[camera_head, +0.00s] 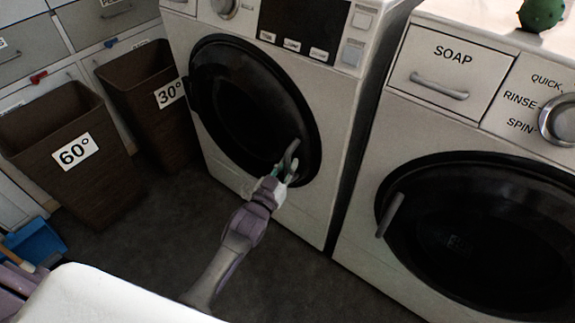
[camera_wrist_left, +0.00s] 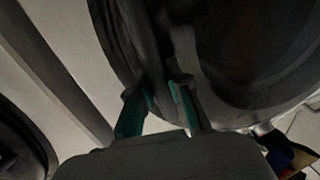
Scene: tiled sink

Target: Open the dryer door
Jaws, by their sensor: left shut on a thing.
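The left white machine, the one without a soap drawer, has a round black door (camera_head: 245,100) that looks shut or nearly so. Its grey bar handle (camera_head: 291,150) is on the door's lower right edge. My left gripper (camera_head: 282,172) is at the lower part of this handle, shut on it. In the left wrist view the green-sided fingers (camera_wrist_left: 157,92) stand on both sides of the dark handle (camera_wrist_left: 157,50), with the door's black rim (camera_wrist_left: 117,40) behind. My right gripper is out of view.
A second machine with a SOAP drawer (camera_head: 447,72) and a black door (camera_head: 475,230) stands close on the right. Brown bins marked 60° (camera_head: 60,125) and 30° (camera_head: 140,85) stand left. Dark floor (camera_head: 150,235) is free before the dryer. A white surface (camera_head: 95,295) is at lower left.

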